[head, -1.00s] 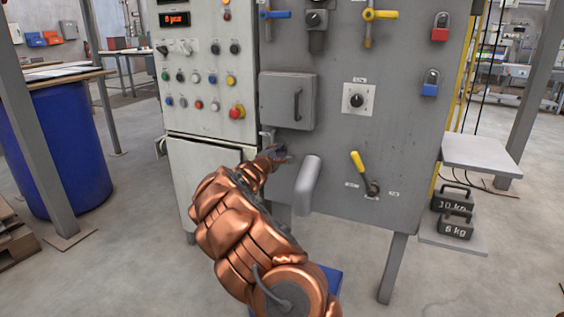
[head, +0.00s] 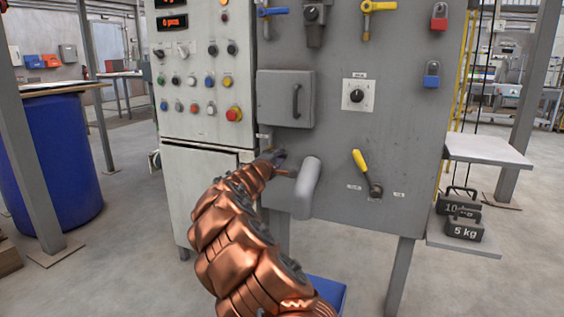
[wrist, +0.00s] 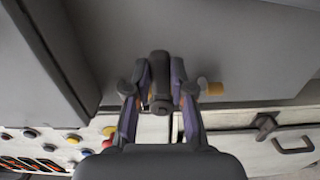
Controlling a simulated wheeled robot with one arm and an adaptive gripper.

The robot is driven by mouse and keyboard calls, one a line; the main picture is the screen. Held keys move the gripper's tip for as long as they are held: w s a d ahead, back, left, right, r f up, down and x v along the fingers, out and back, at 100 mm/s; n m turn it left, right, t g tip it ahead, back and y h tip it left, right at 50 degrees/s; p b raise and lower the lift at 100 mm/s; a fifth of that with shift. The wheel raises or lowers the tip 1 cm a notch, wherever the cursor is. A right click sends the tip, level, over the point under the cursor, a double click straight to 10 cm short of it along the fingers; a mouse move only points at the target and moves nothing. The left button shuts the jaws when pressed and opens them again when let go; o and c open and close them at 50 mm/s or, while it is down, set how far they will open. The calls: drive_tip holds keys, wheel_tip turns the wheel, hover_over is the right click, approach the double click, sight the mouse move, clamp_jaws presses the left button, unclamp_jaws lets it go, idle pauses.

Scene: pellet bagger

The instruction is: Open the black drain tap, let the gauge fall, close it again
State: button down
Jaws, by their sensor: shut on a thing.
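In the wrist view, the two fingers of my gripper (wrist: 160,92) are closed on either side of a dark upright piece, the black drain tap's handle (wrist: 160,62), which stands out from the grey panel. A brass-coloured stub (wrist: 215,88) sticks out just right of the fingers. In the head view, my gripper (head: 275,157) is at the lower left of the grey panel, below the grey door box. There the fingers and arm hide most of the tap. I make out no dial gauge in either view.
A grey rounded duct (head: 308,188) stands just right of my gripper. A yellow lever (head: 361,162) is further right on the panel. The white button cabinet (head: 207,125) is on the left, with a red stop button (head: 233,114). A blue bin (head: 328,292) is below.

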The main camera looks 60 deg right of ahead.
idle(0.4)
drive_tip(key=c, duration=1)
unclamp_jaws()
drive_tip(key=shift+a, duration=0.15)
drive_tip(key=v, duration=1.1)
drive_tip(key=shift+a, duration=0.3)
drive_tip(key=shift+s, duration=0.1)
